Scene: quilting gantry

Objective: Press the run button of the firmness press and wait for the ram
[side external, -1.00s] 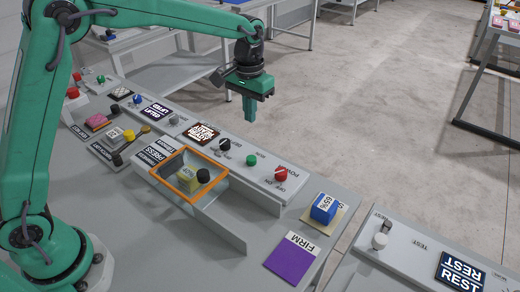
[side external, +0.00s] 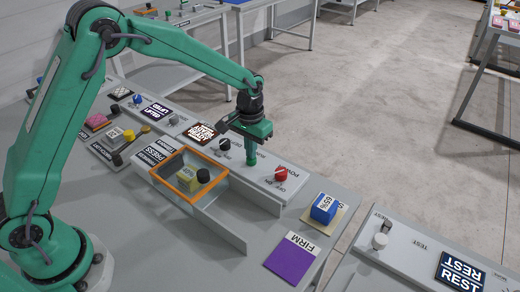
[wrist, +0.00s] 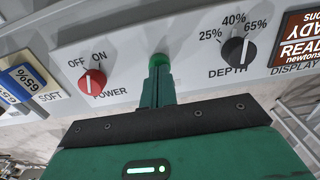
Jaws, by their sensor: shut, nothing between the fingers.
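My gripper (side external: 251,161) is shut and empty, pointing down at the control panel. Its fingertips in the wrist view (wrist: 160,66) are at the green run button (wrist: 159,59), covering part of it. They look touching or nearly so; I cannot tell whether the button is pushed in. The side view hides the button behind the fingers. The firmness press (side external: 158,180) has an orange-framed bay holding a yellowish block (side external: 187,182) and a black round part (side external: 203,176). The display (wrist: 300,50) reads READY, partly cut off in the wrist view.
A red power knob (side external: 281,174) and a black depth dial (side external: 224,144) flank the button. A blue 65% block (side external: 323,207) stands at the panel's right end, near a purple FIRM card (side external: 290,260). Another panel with a REST sign (side external: 462,275) is at lower right.

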